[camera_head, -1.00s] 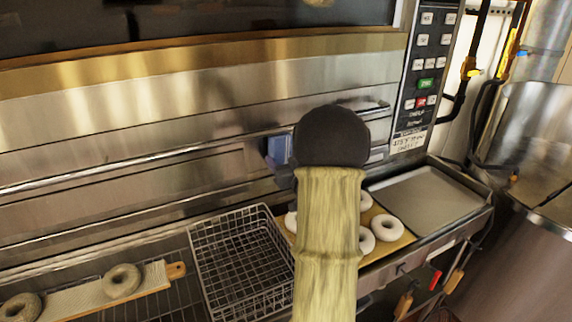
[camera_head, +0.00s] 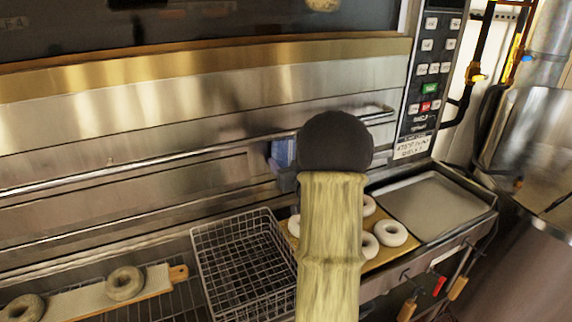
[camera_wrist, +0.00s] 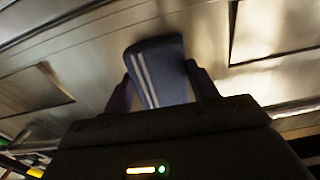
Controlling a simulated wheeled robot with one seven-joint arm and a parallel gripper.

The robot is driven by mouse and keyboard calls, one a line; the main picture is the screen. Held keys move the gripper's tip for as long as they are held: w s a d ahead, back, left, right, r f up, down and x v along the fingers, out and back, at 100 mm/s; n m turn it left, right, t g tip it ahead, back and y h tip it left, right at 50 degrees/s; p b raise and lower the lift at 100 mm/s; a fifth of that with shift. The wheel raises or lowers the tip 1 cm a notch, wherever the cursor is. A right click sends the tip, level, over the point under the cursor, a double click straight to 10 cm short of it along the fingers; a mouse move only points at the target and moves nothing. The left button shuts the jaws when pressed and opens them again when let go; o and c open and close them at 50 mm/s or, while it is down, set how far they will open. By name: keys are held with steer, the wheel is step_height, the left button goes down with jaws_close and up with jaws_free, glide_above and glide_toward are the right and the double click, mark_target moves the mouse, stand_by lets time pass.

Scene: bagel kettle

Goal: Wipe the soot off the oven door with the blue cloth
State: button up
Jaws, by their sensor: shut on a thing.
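The blue cloth (camera_head: 283,152) shows as a small folded pad just left of my dark wrist in the head view. In the wrist view the cloth (camera_wrist: 158,70) is dark blue with two pale stripes. My gripper (camera_wrist: 162,88) is shut on it, one finger at each side. The cloth is held in front of the steel oven door (camera_head: 90,120), near the long handle bar; I cannot tell whether it touches the door. A dark smudge (camera_head: 236,128) shows on the door above the bar, left of the cloth; it may be soot or a reflection.
The handle bar (camera_head: 110,168) crosses the door. Below stand a wire basket (camera_head: 215,262), a board with bagels (camera_head: 125,283), pale bagels (camera_head: 390,233) on a tan board partly hidden by my arm, and a metal tray (camera_head: 435,205). A control panel (camera_head: 432,70) is at right.

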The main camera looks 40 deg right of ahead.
steer(key=shift+w+d, duration=0.2)
steer(key=shift+w, duration=0.45)
steer(key=shift+d, duration=0.1)
steer(key=d, duration=0.2)
steer(key=s+d, duration=0.1)
steer(key=shift+d, duration=0.35)
stand_by(0.4)
steer(key=shift+w+a, duration=0.1)
stand_by(0.4)
steer(key=shift+w+a+b, duration=0.25)
steer(key=shift+a+b, duration=0.25)
steer(key=shift+a, duration=0.45)
steer(key=shift+w+a+b, duration=0.2)
steer(key=shift+a+b, duration=0.25)
steer(key=shift+a, duration=0.5)
